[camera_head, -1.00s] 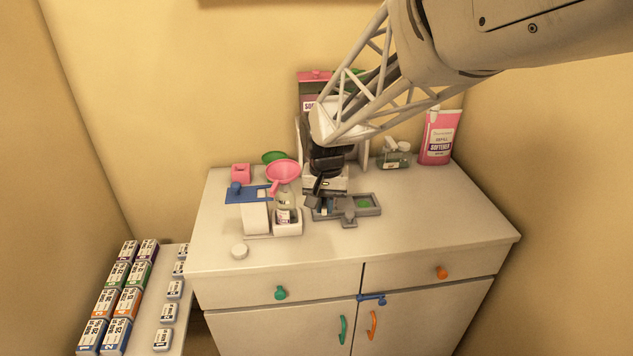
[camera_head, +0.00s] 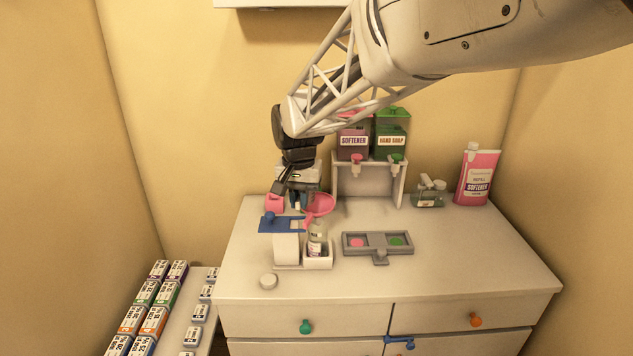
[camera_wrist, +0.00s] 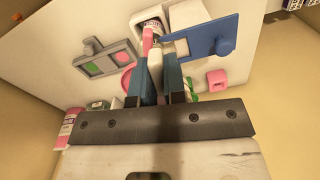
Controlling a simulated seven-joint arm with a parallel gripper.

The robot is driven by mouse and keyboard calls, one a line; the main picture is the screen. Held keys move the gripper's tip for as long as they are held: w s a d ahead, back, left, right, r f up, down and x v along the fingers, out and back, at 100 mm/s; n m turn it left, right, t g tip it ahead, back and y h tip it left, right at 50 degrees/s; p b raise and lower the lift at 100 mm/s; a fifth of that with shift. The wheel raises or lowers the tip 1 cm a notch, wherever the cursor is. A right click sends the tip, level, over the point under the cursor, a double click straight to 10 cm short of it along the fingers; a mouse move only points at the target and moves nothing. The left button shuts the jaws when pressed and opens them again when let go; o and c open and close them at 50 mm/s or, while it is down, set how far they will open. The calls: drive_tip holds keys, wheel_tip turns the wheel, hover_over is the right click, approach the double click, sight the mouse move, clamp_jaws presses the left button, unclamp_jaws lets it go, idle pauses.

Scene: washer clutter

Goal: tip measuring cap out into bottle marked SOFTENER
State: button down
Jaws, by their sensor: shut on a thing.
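My gripper (camera_head: 292,198) is at the back left of the cabinet top, behind the blue plate. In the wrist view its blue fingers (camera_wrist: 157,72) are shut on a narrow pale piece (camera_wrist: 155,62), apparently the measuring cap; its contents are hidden. A clear bottle (camera_head: 316,244) with a label too small to read stands upright in a white holder (camera_head: 321,263).
A blue plate (camera_head: 274,226) tops a white stand beside the bottle. A grey tray (camera_head: 377,236) has pink and green spots. SOFTENER (camera_head: 353,141) and HAND SOAP (camera_head: 392,141) dispensers stand behind. A pink refill jug (camera_head: 477,177) is at right. The front right top is clear.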

drive_tip(key=w+a+f+n, duration=0.2)
drive_tip(key=a+n, duration=0.3)
drive_tip(key=a, duration=1.3)
drive_tip(key=w+a+f+n, duration=0.15)
drive_tip(key=a+n, duration=0.35)
drive_tip(key=a, duration=1.3)
drive_tip(key=w+d+n, duration=0.3)
drive_tip(key=w+d, duration=0.1)
drive_tip(key=d, duration=0.6)
drive_tip(key=w+d+r+n, duration=0.1)
drive_tip(key=w+d+n, duration=0.25)
drive_tip(key=d, duration=0.75)
drive_tip(key=w+d+n, duration=0.2)
drive_tip(key=w+d, duration=0.2)
drive_tip(key=d, duration=0.6)
drive_tip(key=s+d+f+n, duration=0.1)
drive_tip(key=d+n, duration=0.6)
drive_tip(key=d, duration=1.4)
drive_tip(key=shift+s+d+f, duration=0.2)
drive_tip(key=shift+d+f, duration=0.2)
drive_tip(key=shift+s+a+r+h, duration=0.1)
drive_tip(key=shift+r+h, duration=0.05)
drive_tip(key=shift+r, duration=0.5)
drive_tip(key=shift+a+r+h, duration=0.1)
drive_tip(key=shift+r+h, duration=0.05)
drive_tip(key=shift+r, duration=0.5)
